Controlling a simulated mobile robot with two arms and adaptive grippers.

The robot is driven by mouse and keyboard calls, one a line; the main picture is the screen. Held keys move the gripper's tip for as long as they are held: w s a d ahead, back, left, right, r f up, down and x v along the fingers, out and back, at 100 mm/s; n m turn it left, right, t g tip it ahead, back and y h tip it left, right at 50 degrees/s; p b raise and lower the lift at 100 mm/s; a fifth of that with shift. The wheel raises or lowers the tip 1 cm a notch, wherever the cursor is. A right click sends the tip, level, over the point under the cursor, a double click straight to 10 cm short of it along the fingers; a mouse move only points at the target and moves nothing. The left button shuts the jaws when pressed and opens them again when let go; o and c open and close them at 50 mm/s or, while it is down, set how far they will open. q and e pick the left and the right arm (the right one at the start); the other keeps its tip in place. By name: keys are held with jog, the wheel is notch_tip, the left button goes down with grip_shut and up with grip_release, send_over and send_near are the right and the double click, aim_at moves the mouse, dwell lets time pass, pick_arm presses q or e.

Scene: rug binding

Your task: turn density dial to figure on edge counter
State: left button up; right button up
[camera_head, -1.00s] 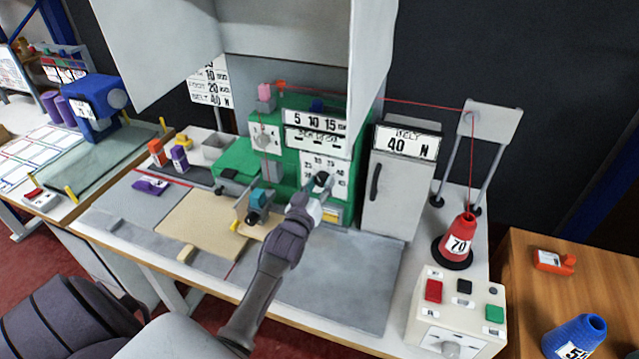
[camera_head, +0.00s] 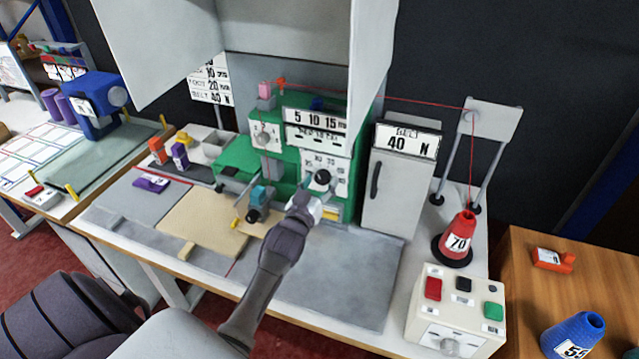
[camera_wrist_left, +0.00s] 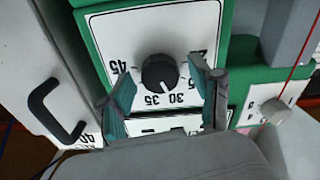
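The density dial is a black round knob (camera_head: 320,179) on a white numbered plate on the front of the green machine (camera_head: 290,170). In the left wrist view the knob (camera_wrist_left: 160,73) shows upside down, with figures including 30, 35 and 45 around it. Its white mark points between 30 and 35, nearer 30. My left gripper (camera_head: 316,197) is in front of the dial, its fingers (camera_wrist_left: 163,98) open on either side of the knob and apart from it. My right gripper is not in view.
A smaller grey knob (camera_head: 263,137) is left of the dial. A grey cabinet (camera_head: 396,195) with a dark handle stands close on the right. A red cone (camera_head: 458,240) and a button box (camera_head: 456,305) are farther right. A red thread runs overhead.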

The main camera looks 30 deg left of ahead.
pick_arm(q)
jog(key=v, duration=1.2)
dwell(0.5)
